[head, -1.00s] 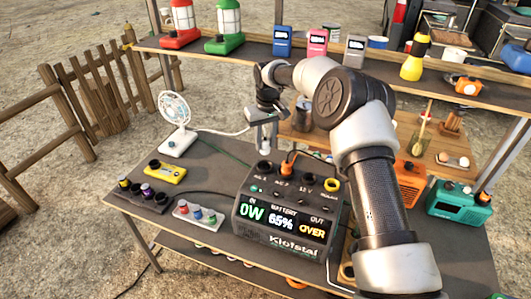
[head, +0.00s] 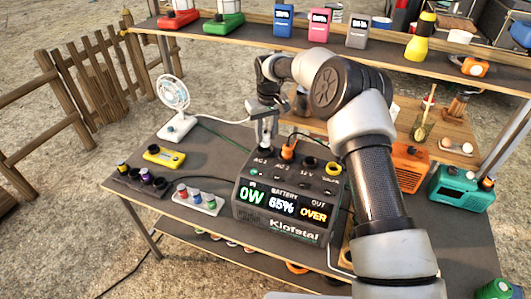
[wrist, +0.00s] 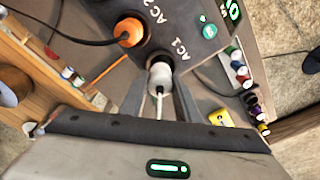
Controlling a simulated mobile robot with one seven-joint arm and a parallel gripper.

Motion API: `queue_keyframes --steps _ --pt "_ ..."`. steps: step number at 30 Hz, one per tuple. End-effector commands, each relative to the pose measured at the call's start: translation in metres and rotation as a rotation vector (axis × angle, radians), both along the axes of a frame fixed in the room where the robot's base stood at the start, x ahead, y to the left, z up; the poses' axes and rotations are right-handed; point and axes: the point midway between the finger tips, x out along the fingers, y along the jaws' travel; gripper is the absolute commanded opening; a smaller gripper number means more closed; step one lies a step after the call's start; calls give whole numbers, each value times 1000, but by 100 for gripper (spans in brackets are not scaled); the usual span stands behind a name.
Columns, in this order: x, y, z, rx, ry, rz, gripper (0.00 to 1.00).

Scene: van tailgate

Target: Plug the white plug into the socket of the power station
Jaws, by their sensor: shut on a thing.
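The power station (head: 280,210) is a dark box on the table, its display reading 0W, 65% and OVER. Its sloped top carries a row of sockets labelled AC 1, AC 2 and 12 V. My gripper (wrist: 160,88) is shut on the white plug (wrist: 160,73), whose pale cable runs back between the fingers. The plug's front end is at the AC 1 socket (wrist: 158,58) and hides most of it. I cannot tell how deep the plug sits. In the head view my gripper (head: 267,138) points down over the station's left socket.
An orange plug (wrist: 128,32) with a dark cable sits in AC 2, beside my gripper. A white fan (head: 174,100), yellow device (head: 164,156) and knobbed boxes (head: 197,198) stand left. An orange radio (head: 410,165) and teal radio (head: 462,190) stand right. A shelf runs behind.

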Motion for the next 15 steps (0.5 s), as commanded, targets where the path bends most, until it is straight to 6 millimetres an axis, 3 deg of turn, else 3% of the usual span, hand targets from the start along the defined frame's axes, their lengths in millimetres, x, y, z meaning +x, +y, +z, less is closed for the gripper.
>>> queue_keyframes --steps 15 --pt "0 0 -5 0 -1 1 7"
